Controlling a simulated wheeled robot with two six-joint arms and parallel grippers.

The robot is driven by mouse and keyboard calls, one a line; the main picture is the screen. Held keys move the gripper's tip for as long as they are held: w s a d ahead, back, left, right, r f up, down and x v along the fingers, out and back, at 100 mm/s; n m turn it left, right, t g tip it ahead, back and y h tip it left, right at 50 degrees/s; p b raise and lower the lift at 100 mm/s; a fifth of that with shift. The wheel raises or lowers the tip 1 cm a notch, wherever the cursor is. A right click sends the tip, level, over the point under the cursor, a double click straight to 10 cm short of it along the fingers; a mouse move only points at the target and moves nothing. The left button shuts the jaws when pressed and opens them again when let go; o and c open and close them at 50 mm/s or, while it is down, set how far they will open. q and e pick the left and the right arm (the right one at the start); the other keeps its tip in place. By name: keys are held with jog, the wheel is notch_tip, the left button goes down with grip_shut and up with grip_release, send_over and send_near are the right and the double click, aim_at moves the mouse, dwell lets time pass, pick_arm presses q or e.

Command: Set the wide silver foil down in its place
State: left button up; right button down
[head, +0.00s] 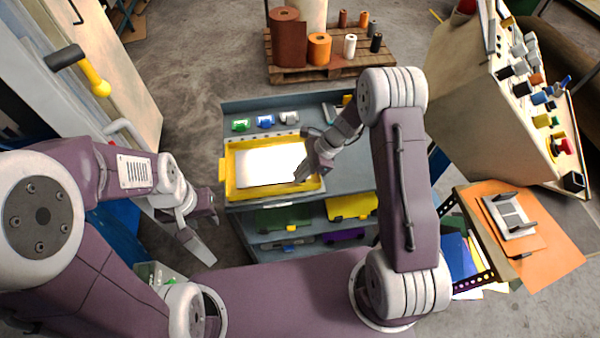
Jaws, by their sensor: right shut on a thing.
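My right gripper (302,174) reaches over the right part of a yellow tray (229,168) on the grey cart. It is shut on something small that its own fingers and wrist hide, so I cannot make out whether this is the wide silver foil. A bright white sheet or panel (265,165) lies inside the tray. A small silver-white roll (289,118) sits at the cart's back edge, beside a blue roll (265,121) and a green roll (241,125). I cannot tell its width. My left gripper (211,239) is open and empty, left of the cart.
The cart's lower shelves hold a green case (283,218) and a yellow case (351,207). A pallet (330,67) with large rolls stands behind. A control panel (535,100) and a side table with orange sheets (550,255) are at the right. The cart top right of the tray looks mostly clear.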

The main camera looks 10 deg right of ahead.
jog(key=shift+f, duration=0.25)
jog(key=c, duration=1.4)
grip_release()
jog(key=shift+r, duration=0.1)
jog(key=shift+o, duration=0.2)
jog(key=v, duration=0.9)
jog(key=shift+d, duration=0.1)
